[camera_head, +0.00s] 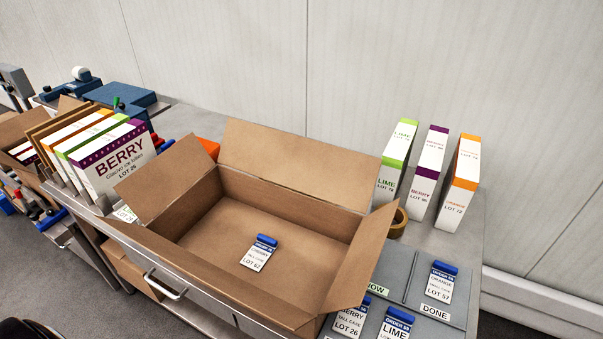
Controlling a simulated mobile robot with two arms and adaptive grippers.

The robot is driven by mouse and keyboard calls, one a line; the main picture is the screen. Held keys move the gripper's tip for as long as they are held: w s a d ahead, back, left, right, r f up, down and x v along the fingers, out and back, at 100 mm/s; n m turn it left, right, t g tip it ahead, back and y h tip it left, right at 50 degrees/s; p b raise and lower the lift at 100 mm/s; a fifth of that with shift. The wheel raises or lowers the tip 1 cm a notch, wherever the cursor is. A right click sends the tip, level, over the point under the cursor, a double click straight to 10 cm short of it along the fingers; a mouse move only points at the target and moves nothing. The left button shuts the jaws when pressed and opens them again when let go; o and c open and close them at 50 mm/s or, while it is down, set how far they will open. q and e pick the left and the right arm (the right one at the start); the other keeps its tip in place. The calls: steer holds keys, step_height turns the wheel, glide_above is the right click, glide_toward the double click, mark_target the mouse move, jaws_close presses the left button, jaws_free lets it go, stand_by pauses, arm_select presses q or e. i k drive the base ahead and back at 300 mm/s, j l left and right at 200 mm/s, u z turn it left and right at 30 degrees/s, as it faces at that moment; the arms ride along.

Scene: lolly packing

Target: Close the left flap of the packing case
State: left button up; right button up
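The brown cardboard packing case (330,226) stands open on the grey bench in the middle of the view. Its left flap (166,180) is open and slants up and outward to the left. The far flap (300,162) stands up at the back, the right flap (366,255) is raised at the right, and the near flap (200,272) hangs outward at the front. A white order card with a blue clip (259,252) lies on the case floor, which is otherwise empty. Neither of my grippers shows in the view.
Berry and other cartons (112,165) stand in a rack left of the left flap, close to it. Lime (396,165), berry (428,178) and orange (459,185) cartons stand at the right, near a tape roll (398,224). Order cards lie on a grey board (398,268) at the lower right.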

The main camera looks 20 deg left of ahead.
mark_target(152, 187)
steer(key=k+j+u, duration=0.2)
steer(key=j, duration=0.5)
steer(key=j+u, duration=0.2)
steer(key=j, duration=0.5)
